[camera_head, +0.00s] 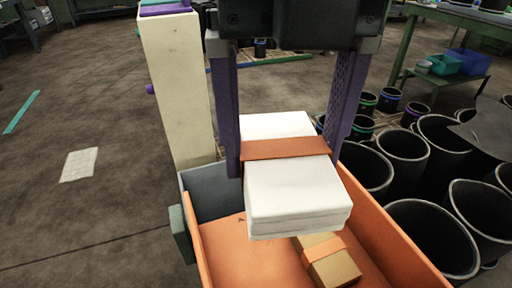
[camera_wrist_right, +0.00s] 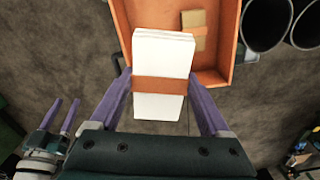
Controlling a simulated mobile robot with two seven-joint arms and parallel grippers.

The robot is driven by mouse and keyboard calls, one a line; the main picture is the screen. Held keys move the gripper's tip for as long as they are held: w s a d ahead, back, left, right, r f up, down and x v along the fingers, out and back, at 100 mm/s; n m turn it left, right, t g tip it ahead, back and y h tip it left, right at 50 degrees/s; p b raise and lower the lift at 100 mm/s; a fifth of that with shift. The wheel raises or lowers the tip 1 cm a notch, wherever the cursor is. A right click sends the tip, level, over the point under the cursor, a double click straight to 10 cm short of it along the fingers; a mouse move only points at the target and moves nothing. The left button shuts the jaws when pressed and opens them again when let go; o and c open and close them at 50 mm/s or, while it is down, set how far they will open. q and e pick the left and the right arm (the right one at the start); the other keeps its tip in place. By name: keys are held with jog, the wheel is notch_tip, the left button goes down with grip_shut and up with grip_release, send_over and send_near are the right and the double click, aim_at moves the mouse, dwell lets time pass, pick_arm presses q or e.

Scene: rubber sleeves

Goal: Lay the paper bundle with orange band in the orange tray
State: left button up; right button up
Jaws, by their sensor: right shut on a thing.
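The paper bundle (camera_head: 298,190) is a white stack with an orange band around its middle. My right gripper (camera_head: 288,165) is shut on it, with one purple finger on each side at the band. The bundle is held above the orange tray (camera_head: 408,250), and its near end hangs over the tray's inside. In the right wrist view the bundle (camera_wrist_right: 163,55) sits between the purple fingers (camera_wrist_right: 160,90), its far part overlapping the orange tray (camera_wrist_right: 122,18). My left gripper does not show in the head view; a pair of purple fingers at the left of the wrist view (camera_wrist_right: 62,115) looks like it, apart and empty.
A brown bundle with an orange band (camera_head: 335,265) lies in the tray. A cream post (camera_head: 180,90) stands at the tray's back left. Several black tubes (camera_head: 430,230) crowd the right side. A green table (camera_head: 450,20) with a blue bin (camera_head: 468,62) stands behind. The floor at left is mostly clear.

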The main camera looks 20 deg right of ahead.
jog(key=f+n+b, duration=0.1)
jog(key=f, duration=0.1)
jog(key=f+n+b, duration=0.1)
jog(key=f+b, duration=0.1)
jog(key=shift+w+a+f+n, duration=0.15)
jog(key=shift+w+a+n, duration=0.05)
jog(key=shift+n, duration=0.1)
jog(key=b, duration=0.6)
send_over(266, 283)
notch_tip(266, 283, down, 14)
jog(key=shift+f, duration=0.15)
notch_tip(266, 283, down, 5)
jog(key=shift+s+f+b, duration=0.1)
jog(key=shift+f+b, duration=0.05)
jog(key=shift+b, duration=0.75)
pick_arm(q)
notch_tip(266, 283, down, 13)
pick_arm(e)
jog(key=shift+f, duration=0.1)
jog(key=shift+f, duration=0.15)
jog(key=o, duration=1.2)
jog(key=shift+o, duration=0.2)
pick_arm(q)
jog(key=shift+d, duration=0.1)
